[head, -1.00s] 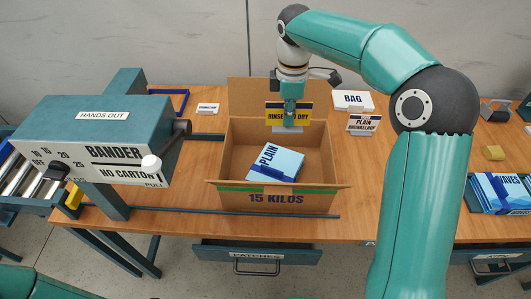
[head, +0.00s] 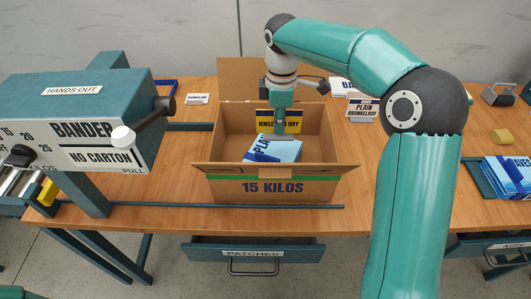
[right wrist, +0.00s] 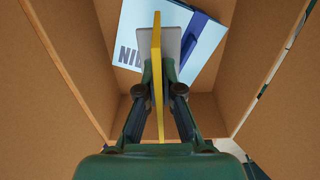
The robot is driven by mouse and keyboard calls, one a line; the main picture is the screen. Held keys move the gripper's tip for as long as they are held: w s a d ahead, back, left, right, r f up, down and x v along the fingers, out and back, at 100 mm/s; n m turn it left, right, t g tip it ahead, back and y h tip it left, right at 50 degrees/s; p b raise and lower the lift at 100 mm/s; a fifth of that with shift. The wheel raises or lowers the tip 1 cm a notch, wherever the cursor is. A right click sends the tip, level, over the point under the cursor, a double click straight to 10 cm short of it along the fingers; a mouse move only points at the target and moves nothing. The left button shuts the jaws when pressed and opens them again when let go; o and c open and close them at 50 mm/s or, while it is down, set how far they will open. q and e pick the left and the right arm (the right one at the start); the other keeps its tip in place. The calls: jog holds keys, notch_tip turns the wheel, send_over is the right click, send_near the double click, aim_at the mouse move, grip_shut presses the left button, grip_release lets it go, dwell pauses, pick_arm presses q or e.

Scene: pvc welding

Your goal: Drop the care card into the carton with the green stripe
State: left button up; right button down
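The carton (head: 222,190) with the green stripe and "15 KILOS" on its front stands open on the table, flaps spread. A light-blue packet (head: 285,150) marked "PLAIN" lies inside; it also shows in the right wrist view (right wrist: 128,42). My right gripper (head: 280,128) points down into the carton's mouth. It is shut on the care card (head: 264,123), a yellow card with a dark panel reading "RINSE" and "DRY". In the right wrist view the card (right wrist: 157,75) shows edge-on between the fingers, above the packet. My left gripper is out of view.
A bander machine (head: 95,120) with a lever stands left of the carton. White "BAG" (head: 342,86) and "PLAIN" (head: 364,107) signs stand behind right. Blue packets (head: 508,176) lie in a tray at the right. A "PATCHES" drawer (head: 252,254) is below the table edge.

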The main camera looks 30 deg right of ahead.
jog(key=shift+f, duration=0.1)
jog(key=c, duration=1.2)
grip_release()
jog(key=shift+c, duration=0.2)
notch_tip(320, 180, up, 12)
jog(key=shift+f, duration=0.1)
